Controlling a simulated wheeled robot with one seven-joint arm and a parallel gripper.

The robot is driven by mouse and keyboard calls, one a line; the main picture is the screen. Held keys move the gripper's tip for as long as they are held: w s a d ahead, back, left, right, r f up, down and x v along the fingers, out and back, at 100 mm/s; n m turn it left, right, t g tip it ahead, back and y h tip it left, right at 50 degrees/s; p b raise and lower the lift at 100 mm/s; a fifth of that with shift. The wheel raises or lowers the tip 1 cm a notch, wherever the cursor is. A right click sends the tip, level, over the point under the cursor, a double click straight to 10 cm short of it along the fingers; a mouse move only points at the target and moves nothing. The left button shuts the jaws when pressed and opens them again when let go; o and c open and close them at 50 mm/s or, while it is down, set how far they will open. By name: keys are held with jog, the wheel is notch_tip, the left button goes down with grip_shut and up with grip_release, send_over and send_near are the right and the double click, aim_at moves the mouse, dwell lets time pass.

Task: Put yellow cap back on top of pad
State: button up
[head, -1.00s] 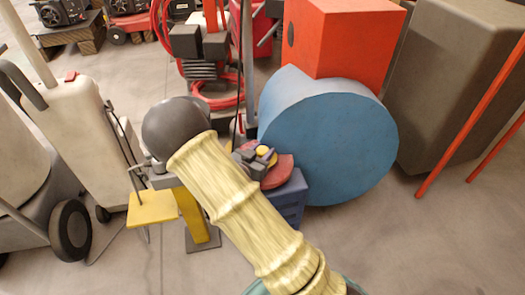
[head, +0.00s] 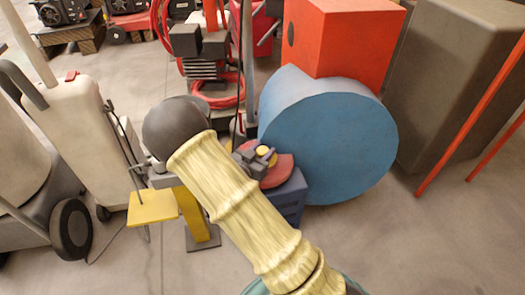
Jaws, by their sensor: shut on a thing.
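A small yellow cap (head: 263,151) shows between the jaws of my gripper (head: 262,157), which is shut on it. The gripper is dark grey and partly hidden behind my arm. It is right above or at a round red pad (head: 280,171), which lies on top of a dark blue box (head: 291,196). The cap appears over the left part of the pad. I cannot tell whether the cap touches the pad.
A large blue drum-shaped housing (head: 330,140) with an orange-red block (head: 345,38) on top stands close to the right of the pad. A yellow plate (head: 153,207) and post (head: 191,212) stand to the left. Open floor lies at the front right.

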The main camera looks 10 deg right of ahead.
jog(key=shift+f, duration=0.5)
jog(key=o, duration=0.7)
jog(key=p+v, duration=0.3)
jog(key=v, duration=0.8)
jog(key=shift+p, duration=0.4)
jog(key=shift+w, duration=0.15)
jog(key=shift+d+f, duration=0.1)
